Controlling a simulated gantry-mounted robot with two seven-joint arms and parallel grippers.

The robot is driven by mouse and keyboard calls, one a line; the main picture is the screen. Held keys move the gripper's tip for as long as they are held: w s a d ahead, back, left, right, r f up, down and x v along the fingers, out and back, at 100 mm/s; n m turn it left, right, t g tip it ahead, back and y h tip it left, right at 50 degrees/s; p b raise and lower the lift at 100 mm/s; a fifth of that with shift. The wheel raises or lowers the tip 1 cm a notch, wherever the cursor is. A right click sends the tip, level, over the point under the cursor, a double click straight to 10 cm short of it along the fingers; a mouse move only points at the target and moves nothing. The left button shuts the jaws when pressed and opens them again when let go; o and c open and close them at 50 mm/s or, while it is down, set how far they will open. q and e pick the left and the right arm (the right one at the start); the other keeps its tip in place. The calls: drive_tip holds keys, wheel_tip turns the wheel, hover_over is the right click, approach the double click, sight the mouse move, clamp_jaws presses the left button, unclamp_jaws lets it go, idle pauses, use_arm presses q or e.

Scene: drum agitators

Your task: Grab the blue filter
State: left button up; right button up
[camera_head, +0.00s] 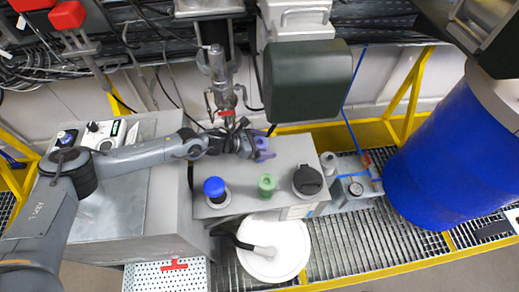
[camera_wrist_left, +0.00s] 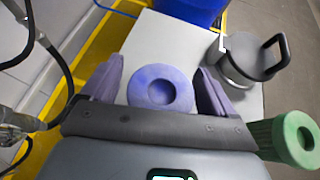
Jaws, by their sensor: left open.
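The blue filter (camera_wrist_left: 160,88) is a round violet-blue piece with a hole in its top, on the grey box. In the left wrist view it lies between the two fingers of my left gripper (camera_wrist_left: 158,85), which is open. A gap shows beside the filter, so the fingers do not visibly grip it. In the head view my left gripper (camera_head: 259,143) reaches in from the left over the back edge of the box, and its fingers partly hide the filter. My right gripper is not in view.
A metal fixture with hoses (camera_head: 218,70) stands just behind my gripper. A blue drum (camera_head: 435,155) stands at right.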

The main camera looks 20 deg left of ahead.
use_arm(q)
drive_tip(key=c, duration=1.1)
drive_tip(key=shift+o, duration=0.2)
drive_tip(key=shift+r, duration=0.15)
